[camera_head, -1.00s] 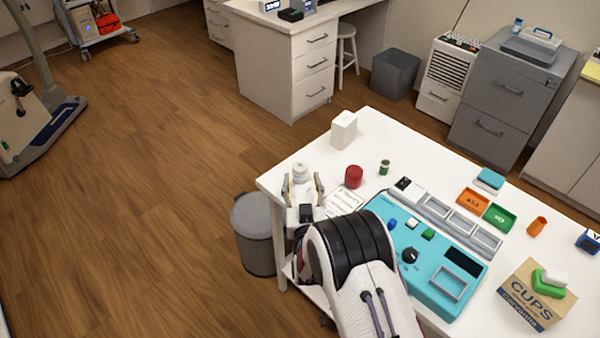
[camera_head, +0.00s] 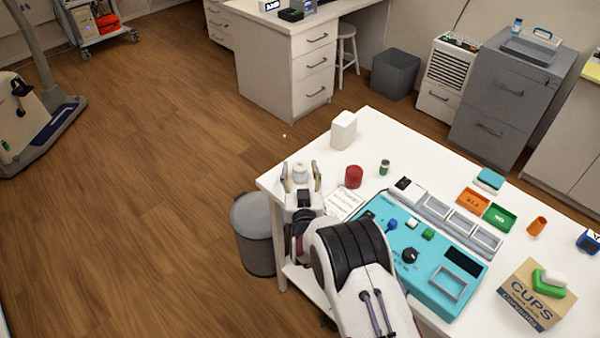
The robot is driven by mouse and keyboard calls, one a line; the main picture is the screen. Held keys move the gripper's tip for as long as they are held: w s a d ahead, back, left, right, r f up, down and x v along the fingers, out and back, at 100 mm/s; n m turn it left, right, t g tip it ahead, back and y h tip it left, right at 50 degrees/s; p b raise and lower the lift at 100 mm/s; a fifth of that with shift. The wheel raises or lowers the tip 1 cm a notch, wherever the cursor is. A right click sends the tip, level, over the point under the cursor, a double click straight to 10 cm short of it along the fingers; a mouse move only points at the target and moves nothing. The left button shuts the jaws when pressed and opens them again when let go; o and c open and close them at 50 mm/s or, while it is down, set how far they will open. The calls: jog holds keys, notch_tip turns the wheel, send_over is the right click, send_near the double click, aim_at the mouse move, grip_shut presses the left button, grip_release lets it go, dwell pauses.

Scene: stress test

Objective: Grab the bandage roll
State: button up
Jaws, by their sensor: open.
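The bandage roll (camera_head: 300,173) appears to be the small white cylinder near the left corner of the white table (camera_head: 372,128). My gripper (camera_head: 301,178) is open, with one finger on the left and one on the right of the roll as seen from the head camera. The roll's top shows between or just beyond the fingertips. Its lower part is hidden by my gripper. I cannot tell whether the fingers touch it.
A red cylinder (camera_head: 354,176) and a white box (camera_head: 343,131) stand to the right of my gripper. A small green jar (camera_head: 384,167) and a teal control panel (camera_head: 430,290) are farther right. A grey bin (camera_head: 252,215) stands on the floor by the table's left corner.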

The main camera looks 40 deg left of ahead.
aim_at(300, 165)
dwell(0.3)
jog(key=c, duration=1.1)
jog(key=shift+r, duration=0.15)
jog(key=shift+r, duration=4.85)
